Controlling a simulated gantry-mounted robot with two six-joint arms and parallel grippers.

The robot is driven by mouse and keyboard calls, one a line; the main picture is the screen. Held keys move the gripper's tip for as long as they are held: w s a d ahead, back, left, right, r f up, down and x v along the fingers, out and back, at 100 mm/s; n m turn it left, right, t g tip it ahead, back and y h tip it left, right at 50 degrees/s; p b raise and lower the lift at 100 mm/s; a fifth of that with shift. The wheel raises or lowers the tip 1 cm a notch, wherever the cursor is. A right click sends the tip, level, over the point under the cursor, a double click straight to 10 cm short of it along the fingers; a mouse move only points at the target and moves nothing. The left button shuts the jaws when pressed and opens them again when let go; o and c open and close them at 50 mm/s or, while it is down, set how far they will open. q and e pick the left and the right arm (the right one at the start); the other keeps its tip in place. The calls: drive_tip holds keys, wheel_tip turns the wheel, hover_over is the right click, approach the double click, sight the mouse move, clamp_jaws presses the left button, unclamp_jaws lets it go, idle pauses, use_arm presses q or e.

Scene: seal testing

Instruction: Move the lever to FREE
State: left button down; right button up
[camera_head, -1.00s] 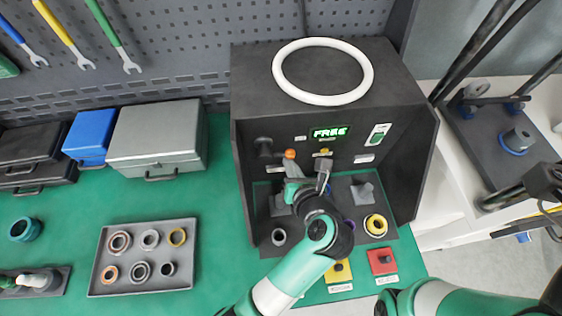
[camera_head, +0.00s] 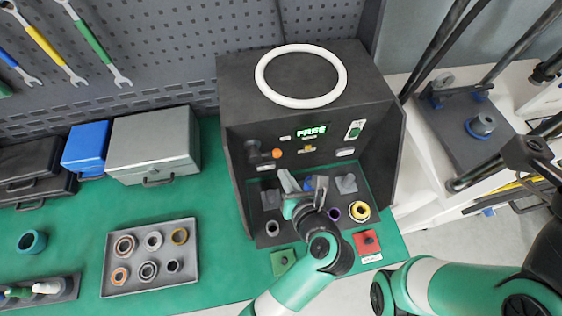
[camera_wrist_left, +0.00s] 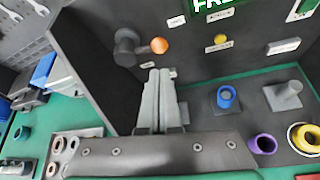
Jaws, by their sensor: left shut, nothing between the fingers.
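The lever is a dark arm on a round pivot with an orange knob (camera_head: 277,153), on the left of the tester's front panel. It points right, about level; it also shows in the left wrist view (camera_wrist_left: 159,45). The panel's green display (camera_head: 312,131) reads FREE. My left gripper (camera_head: 285,174) is shut and empty. Its fingertips are just below the knob and seem apart from it; in the left wrist view the closed fingers (camera_wrist_left: 160,72) point up toward it. My right arm (camera_head: 450,290) is at the bottom right; its jaws cannot be made out.
A white ring (camera_head: 300,103) lies on top of the dark tester housing. Posts and seals stand on the tester's base, one with a blue seal (camera_wrist_left: 226,95). A red button (camera_head: 367,242) and a green button (camera_head: 284,261) are in front. A seal tray (camera_head: 195,278) lies left.

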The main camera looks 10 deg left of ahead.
use_arm(q)
drive_tip(key=p+v, duration=0.1)
drive_tip(key=v, duration=0.2)
use_arm(e)
drive_tip(key=shift+s+d+r, duration=0.1)
drive_tip(key=shift+s+r, duration=0.1)
drive_tip(key=shift+r, duration=0.4)
drive_tip(key=shift+s+r, duration=0.15)
drive_tip(key=shift+r, duration=0.4)
use_arm(q)
drive_tip(key=shift+a, duration=0.1)
